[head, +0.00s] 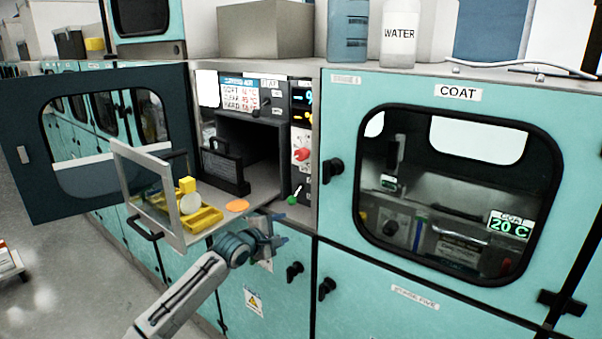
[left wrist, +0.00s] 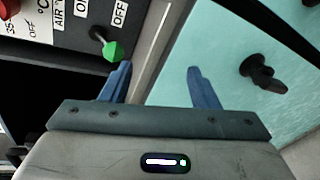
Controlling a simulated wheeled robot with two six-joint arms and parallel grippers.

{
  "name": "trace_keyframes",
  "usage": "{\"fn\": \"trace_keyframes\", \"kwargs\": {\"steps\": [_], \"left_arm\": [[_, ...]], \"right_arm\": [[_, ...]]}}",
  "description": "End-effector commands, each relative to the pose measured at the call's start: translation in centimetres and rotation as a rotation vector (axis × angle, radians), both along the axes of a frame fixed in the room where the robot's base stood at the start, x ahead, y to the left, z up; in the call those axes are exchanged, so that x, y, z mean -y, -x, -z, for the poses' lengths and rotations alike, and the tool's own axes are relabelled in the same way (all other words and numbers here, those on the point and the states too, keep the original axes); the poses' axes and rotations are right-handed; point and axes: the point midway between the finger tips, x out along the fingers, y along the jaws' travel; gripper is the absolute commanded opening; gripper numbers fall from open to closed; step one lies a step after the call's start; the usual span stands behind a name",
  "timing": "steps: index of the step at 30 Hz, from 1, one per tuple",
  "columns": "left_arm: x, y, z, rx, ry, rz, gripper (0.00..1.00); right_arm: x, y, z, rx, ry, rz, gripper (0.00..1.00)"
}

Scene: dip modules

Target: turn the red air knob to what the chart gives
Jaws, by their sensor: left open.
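The red knob (head: 301,154) is on a white dial on the narrow control panel right of the open chamber. A red edge (left wrist: 8,8) shows at the top left corner of the left wrist view, beside dial print. The chart (head: 240,95), with red figures in rows, is above the chamber opening; its figures are too small to read surely. My left gripper (head: 280,229) is open and empty, below and left of the red knob and apart from it. In the left wrist view, its blue fingers (left wrist: 155,84) are spread, near the green-tipped switch (left wrist: 112,50).
The green-tipped switch (head: 293,198) is below the red knob. An open dark door (head: 110,185) and a framed glass panel (head: 170,205) stand at left. A yellow tray (head: 205,219) and orange disc (head: 237,205) are nearby. The COAT door (head: 345,230) is shut.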

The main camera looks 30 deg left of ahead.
Motion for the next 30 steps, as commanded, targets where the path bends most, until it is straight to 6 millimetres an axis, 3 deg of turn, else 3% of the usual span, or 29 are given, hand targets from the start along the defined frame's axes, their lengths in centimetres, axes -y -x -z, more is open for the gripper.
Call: {"fn": "trace_keyframes", "kwargs": {"steps": [1, 3, 6, 9, 12, 17, 30], "left_arm": [[-0.2, -0.4, -4.7, 0.051, 0.078, -0.005, 0.55], [-0.6, -0.9, -9.1, 0.109, 0.203, -0.012, 0.55], [-1.0, -1.0, -14.2, 0.173, 0.348, -0.010, 0.55], [-1.2, -0.9, -17.3, 0.207, 0.444, -0.005, 0.55], [-1.2, -1.0, -18.8, 0.224, 0.492, 0.000, 0.55], [-1.2, -2.1, -19.1, 0.227, 0.507, -0.002, 0.55], [-0.5, -9.4, -19.1, 0.225, 0.507, 0.000, 0.55]], "right_arm": [[-0.4, 0.1, -0.7, 0.000, -0.004, 0.002, 0.36], [-0.7, 0.0, -0.9, 0.001, -0.007, 0.002, 0.36], [-0.7, 0.0, -1.3, 0.004, -0.007, 0.002, 0.36], [-0.4, -0.2, -1.5, 0.006, -0.004, 0.001, 0.36], [0.0, -0.3, -1.6, 0.009, 0.000, -0.001, 0.36], [0.5, -0.4, -2.3, 0.010, 0.005, -0.002, 0.36], [0.6, -0.3, -5.1, 0.007, 0.006, -0.002, 0.36]]}}
